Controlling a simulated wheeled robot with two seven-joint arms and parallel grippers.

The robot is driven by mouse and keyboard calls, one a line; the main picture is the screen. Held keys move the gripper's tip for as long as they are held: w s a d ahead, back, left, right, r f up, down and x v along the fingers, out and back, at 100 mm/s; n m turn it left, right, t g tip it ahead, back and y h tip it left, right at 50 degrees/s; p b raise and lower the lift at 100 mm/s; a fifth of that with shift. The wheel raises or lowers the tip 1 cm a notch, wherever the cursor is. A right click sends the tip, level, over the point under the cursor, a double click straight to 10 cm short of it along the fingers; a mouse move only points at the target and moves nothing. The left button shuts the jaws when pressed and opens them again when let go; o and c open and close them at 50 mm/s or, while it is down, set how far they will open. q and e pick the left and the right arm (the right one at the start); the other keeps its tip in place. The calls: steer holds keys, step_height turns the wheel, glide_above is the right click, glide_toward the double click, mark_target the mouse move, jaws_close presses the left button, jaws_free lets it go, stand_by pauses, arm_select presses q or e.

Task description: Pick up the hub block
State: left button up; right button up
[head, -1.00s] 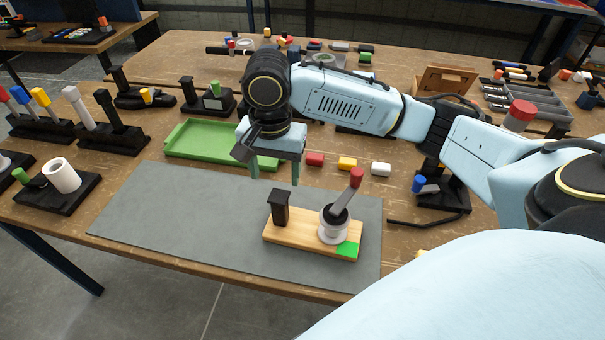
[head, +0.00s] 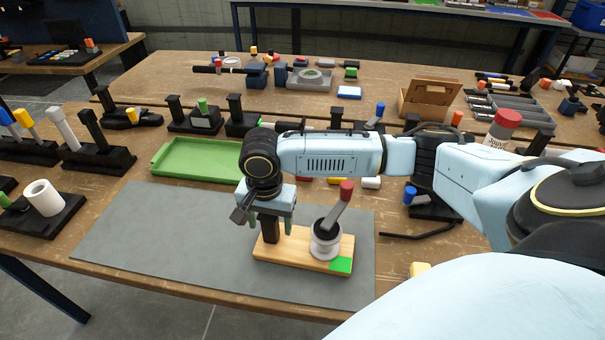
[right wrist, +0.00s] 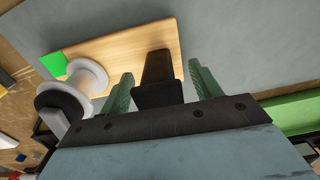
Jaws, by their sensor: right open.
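The hub block is a light wooden base (head: 290,251) with a dark upright post (head: 270,230), a white and grey flanged hub (head: 325,240) and a green patch at one end. In the right wrist view the post (right wrist: 157,72) stands between the two green fingers (right wrist: 163,88), with visible gaps. Whether the fingers touch the wood is unclear. My left gripper is out of view.
The grey mat (head: 150,235) is clear to the left of the block. A green tray (head: 190,160) lies behind it. Small coloured blocks, partly hidden by my right arm, lie behind the gripper. A black stand (head: 435,207) with a blue-ended part is at the right.

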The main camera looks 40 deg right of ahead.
steer(key=shift+f, duration=0.5)
steer(key=shift+c, duration=0.2)
steer(key=shift+r, duration=0.1)
jaws_close()
